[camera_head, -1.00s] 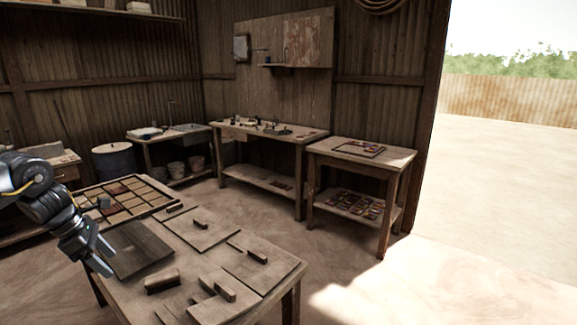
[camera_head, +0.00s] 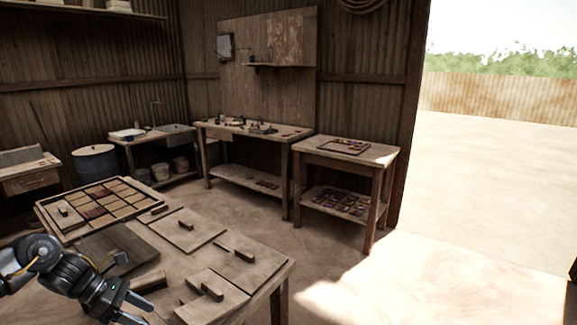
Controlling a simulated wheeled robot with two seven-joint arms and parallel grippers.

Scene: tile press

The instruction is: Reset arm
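My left arm comes in at the lower left, and its gripper (camera_head: 140,308) is over the near left part of the wooden worktable (camera_head: 262,290). Its fingers look spread with nothing between them. The gripper is beside a dark square board (camera_head: 115,250) and a wooden block with a dark underside (camera_head: 150,281). My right gripper is not seen; a small dark shape shows at the right edge, and I cannot tell what it is.
A tray of tiles (camera_head: 48,215) lies at the table's far left. Boards with handles (camera_head: 185,228) cover much of the table. A tool bench (camera_head: 250,135) and a side table (camera_head: 378,158) stand along the back. The floor to the right is clear.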

